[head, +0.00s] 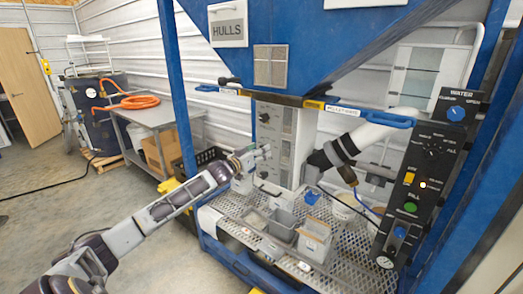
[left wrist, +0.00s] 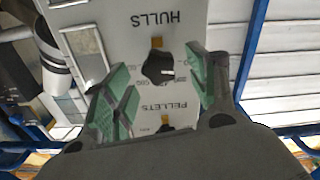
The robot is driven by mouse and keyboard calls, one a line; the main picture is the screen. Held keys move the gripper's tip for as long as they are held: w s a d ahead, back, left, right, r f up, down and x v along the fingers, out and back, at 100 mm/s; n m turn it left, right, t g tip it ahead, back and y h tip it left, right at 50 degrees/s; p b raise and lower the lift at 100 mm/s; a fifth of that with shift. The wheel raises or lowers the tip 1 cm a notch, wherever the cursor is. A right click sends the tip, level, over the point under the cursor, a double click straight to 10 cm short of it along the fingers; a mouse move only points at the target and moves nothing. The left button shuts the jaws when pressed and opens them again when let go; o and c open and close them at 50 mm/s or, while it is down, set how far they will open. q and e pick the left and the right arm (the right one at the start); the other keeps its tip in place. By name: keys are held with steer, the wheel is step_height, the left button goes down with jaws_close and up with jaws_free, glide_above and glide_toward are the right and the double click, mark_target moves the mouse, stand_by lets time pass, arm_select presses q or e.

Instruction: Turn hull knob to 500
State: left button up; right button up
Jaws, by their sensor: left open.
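The hull knob (left wrist: 158,68) is a black knob on a light panel marked HULLS, with a small orange mark by it and a number scale around it. In the head view the panel (head: 287,135) stands under the blue hopper, and my left gripper (head: 266,152) is in front of it. In the left wrist view my left gripper (left wrist: 156,62) is open, with green-padded fingers to either side of the knob and apart from it. Another black knob (left wrist: 166,128), marked PELLETS, is partly hidden by the gripper. The knob's exact setting is too small to read.
A control box (head: 425,170) marked WATER stands at the right. A perforated tray (head: 340,272) holding grey bins (head: 283,226) lies below the panel. A blue post (head: 175,85) stands left of the panel. A white tube (head: 375,133) with black parts runs right of it.

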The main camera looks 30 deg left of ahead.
arm_select(q)
steer(key=shift+w, duration=0.9)
arm_select(e)
steer(key=shift+s+a+r, duration=0.1)
steer(key=shift+a+r, duration=0.05)
steer(key=shift+a, duration=0.25)
arm_select(q)
steer(key=c, duration=1)
arm_select(e)
steer(key=shift+d, duration=0.6)
steer(key=shift+r, duration=0.1)
